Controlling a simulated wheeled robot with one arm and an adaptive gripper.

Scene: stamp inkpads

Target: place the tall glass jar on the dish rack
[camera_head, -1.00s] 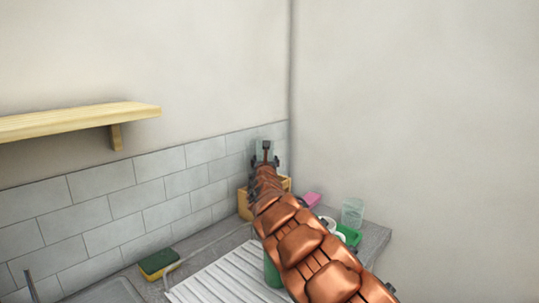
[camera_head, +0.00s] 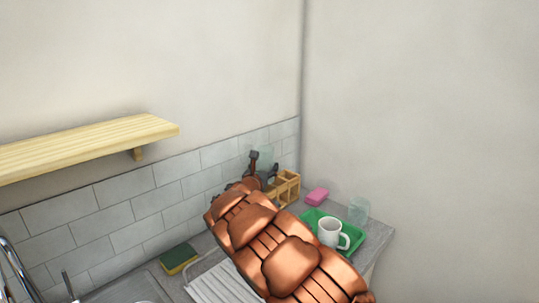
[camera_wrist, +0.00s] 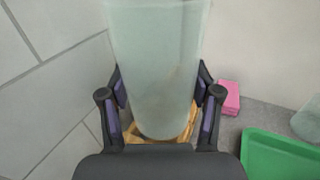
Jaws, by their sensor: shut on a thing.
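The tall glass jar (camera_wrist: 158,65) is pale, clear and upright between the fingers of my gripper (camera_wrist: 161,98) in the wrist view. My gripper is shut on it. In the head view the jar (camera_head: 266,157) shows faintly against the tiled wall, beside my gripper (camera_head: 252,163) and near the back corner. A white ribbed rack (camera_head: 220,284), which looks like the dish rack, lies on the counter at the front. My arm hides much of it. The jar is behind the rack, towards the corner.
A wooden compartment holder (camera_head: 288,188) stands in the corner; it shows below the jar in the wrist view. To its right are a pink block (camera_head: 317,196), a green tray (camera_head: 313,216) with a white mug (camera_head: 329,232), and another glass (camera_head: 358,210). A sponge (camera_head: 178,258) lies left.

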